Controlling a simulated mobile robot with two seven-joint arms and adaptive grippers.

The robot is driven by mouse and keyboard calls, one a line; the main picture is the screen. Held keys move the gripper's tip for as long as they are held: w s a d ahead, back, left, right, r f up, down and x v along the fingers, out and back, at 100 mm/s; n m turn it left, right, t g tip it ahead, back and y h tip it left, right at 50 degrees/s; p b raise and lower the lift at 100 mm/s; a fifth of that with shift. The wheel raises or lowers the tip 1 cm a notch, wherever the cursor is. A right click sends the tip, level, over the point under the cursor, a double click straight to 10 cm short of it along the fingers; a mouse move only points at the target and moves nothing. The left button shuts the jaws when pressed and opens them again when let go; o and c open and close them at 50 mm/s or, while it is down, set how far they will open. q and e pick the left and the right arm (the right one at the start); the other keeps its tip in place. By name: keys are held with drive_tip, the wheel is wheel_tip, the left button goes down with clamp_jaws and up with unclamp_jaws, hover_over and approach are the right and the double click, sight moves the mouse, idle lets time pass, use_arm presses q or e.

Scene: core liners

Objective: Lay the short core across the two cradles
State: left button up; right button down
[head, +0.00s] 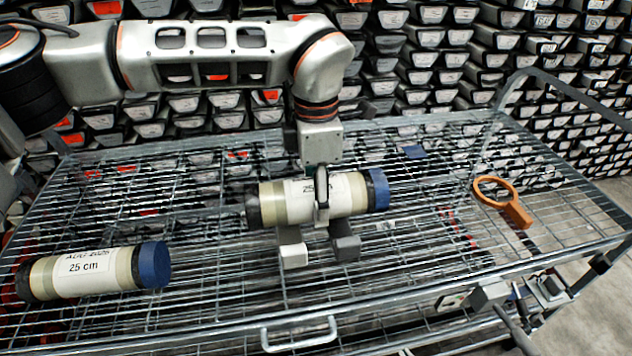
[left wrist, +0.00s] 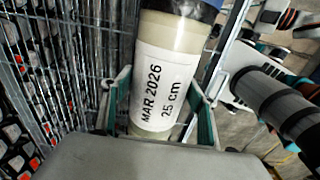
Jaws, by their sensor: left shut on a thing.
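My left gripper (head: 320,203) reaches down from above and is shut around the core's middle. In the left wrist view the core's label (left wrist: 160,90) reads MAR 2026, 25 cm, between the gripper's fingers. My right gripper (head: 520,292) appears at the tray's front right edge, its fingertips apart and empty.
Another core (head: 90,270), labelled 25 cm with a blue cap, lies on the wire mesh at the left. An orange ring tool (head: 503,200) lies at the right. The tray's metal rim (head: 400,312) and front handle (head: 298,334) border the near side. Racks of boxes fill the back.

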use_arm(q)
drive_tip(key=shift+f, duration=1.95)
use_arm(e)
drive_tip(key=shift+s+f, duration=0.2)
drive_tip(key=shift+s, duration=0.1)
use_arm(q)
drive_tip(key=shift+f, duration=0.45)
drive_tip(key=o, duration=2.1)
drive_tip(key=shift+f, duration=0.1)
use_arm(e)
drive_tip(key=shift+w+r, duration=0.1)
drive_tip(key=shift+w, duration=0.1)
